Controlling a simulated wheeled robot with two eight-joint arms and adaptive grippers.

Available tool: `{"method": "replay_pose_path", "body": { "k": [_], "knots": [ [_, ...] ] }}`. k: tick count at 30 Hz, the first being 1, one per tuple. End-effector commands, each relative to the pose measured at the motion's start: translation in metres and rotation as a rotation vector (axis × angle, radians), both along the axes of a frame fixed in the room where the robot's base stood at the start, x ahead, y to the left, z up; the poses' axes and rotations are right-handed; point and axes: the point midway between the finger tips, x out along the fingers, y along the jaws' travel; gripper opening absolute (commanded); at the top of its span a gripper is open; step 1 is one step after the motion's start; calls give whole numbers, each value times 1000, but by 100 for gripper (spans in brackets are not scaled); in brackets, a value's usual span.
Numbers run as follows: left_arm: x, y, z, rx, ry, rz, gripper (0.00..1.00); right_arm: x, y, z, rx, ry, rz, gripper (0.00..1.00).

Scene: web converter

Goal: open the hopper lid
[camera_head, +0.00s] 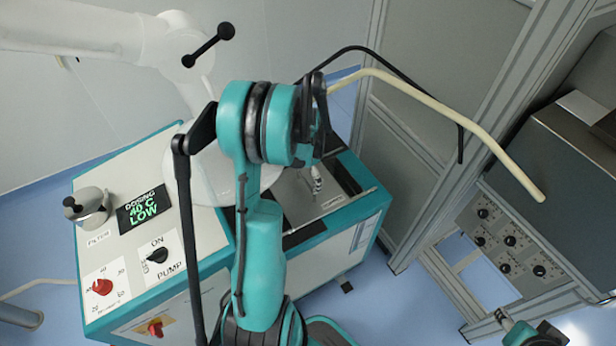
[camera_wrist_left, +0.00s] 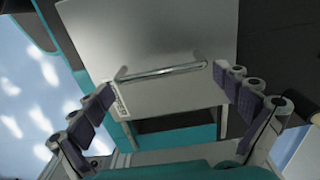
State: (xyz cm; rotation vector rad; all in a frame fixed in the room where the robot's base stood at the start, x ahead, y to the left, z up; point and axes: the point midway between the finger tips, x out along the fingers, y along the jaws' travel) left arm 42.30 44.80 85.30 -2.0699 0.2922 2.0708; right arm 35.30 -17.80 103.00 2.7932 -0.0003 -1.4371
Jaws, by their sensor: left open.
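The hopper lid is a flat grey panel (camera_wrist_left: 150,35) filling the upper middle of the left wrist view. It looks shut. A thin silver bar handle (camera_wrist_left: 160,72) runs across its near edge. My left gripper (camera_wrist_left: 164,82) is open, its fingers spread either side of the handle; I cannot tell whether they touch it. In the head view the lid (camera_head: 291,196) lies in the machine top behind my teal left arm, which hides much of it; the bar (camera_head: 345,206) shows along its front. My left fingers are not clear there.
The teal-and-white machine has a DOSING display (camera_head: 143,208), a red dial (camera_head: 102,287) and a PUMP knob (camera_head: 158,256). A steel filter pot (camera_head: 88,206) stands at left. A grey frame (camera_head: 445,165) and a knob panel (camera_head: 510,240) stand at right.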

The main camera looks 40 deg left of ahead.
Motion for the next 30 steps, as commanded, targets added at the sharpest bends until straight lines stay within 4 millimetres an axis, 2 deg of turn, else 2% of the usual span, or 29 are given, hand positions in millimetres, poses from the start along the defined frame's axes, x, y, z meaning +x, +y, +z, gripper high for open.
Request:
{"method": "replay_pose_path", "body": {
  "k": [5,10,21,24,30],
  "knots": [
    [1,-1,0,-1,0,-1,100,0,0,0,0,0,0,44],
    [15,-5,1,-1,0,-3,100,0,0,2,0,0,0,44],
    [86,-26,1,-1,0,-4,100,0,0,9,0,0,0,44],
    [82,-24,29,-1,0,0,100,0,0,19,0,0,0,44],
    [82,-24,71,-1,0,0,100,0,0,32,0,0,0,44]
  ]
}}
